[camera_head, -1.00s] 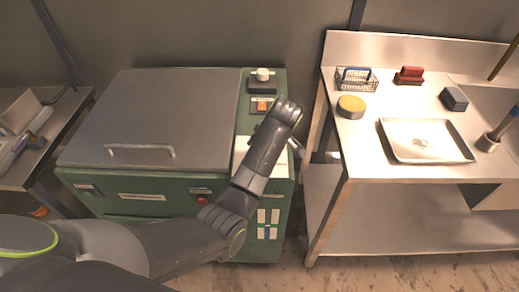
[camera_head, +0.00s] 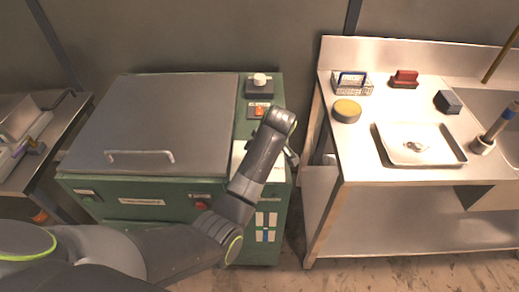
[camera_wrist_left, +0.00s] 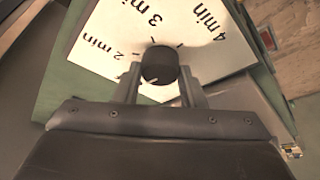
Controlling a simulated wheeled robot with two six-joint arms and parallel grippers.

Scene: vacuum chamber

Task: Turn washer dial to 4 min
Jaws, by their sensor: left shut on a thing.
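The washer (camera_head: 165,125) is a green machine with a grey lid, at the left in the head view. Its dial is a round black knob (camera_wrist_left: 159,63) on a white plate (camera_wrist_left: 115,35) marked 2 min, 3 min and 4 min in the wrist view. My left gripper (camera_wrist_left: 160,75) is shut on the knob, one finger on each side. A pale mark shows on the knob's near side, but I cannot tell which label it points to. In the head view my left arm (camera_head: 262,155) hides the knob and most of the plate. My right gripper is out of view.
An orange switch (camera_head: 258,111) and a white-topped knob (camera_head: 260,79) sit behind my arm on the washer. A steel table (camera_head: 400,215) stands to the right with a tray (camera_head: 445,150), a wire basket (camera_head: 368,88) and a yellow round thing (camera_head: 346,109). A gap separates washer and table.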

